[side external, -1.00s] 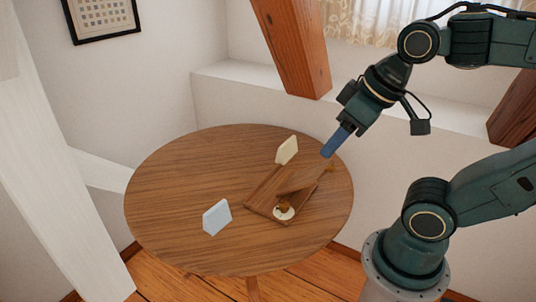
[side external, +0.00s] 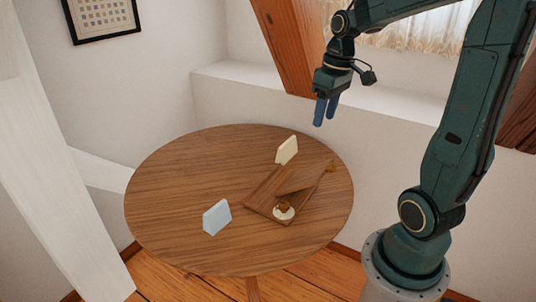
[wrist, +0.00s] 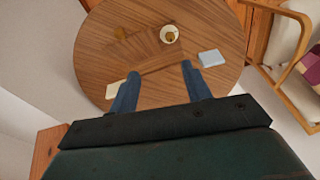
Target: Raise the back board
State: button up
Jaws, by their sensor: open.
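A low wooden piece (side external: 263,202) lies on the right half of the round table, with a flat brown board (side external: 305,178) over its middle. This board looks low and slanted, not upright; its exact tilt is hard to tell. In the wrist view the wooden piece (wrist: 158,52) blends with the tabletop. A small brown knob-like thing (side external: 331,168) is at its far right end. My gripper (side external: 325,112) is open and empty, pointing down, well above the table and beyond the board's far end. Both blue fingers show in the wrist view (wrist: 158,88).
The round table (side external: 175,185) is clear on its left. A white disc (side external: 284,213) with a brown piece on it is at the near end of the wooden piece. A cream block (side external: 287,150) and a pale blue block (side external: 217,217) stand nearby. A timber brace (side external: 288,45) rises behind my gripper.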

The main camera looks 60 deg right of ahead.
jog(key=g+y, duration=0.1)
jog(key=y, duration=0.1)
send_over(333, 166)
jog(key=d, duration=0.3)
jog(key=d+x, duration=0.1)
jog(key=x, duration=0.5)
jog(key=shift+s+d+m, duration=0.2)
jog(key=shift+s+m, duration=0.15)
jog(key=shift+m, duration=0.05)
jog(key=shift+f, duration=0.15)
jog(key=x, duration=1.3)
jog(key=shift+f, duration=0.3)
grip_shut()
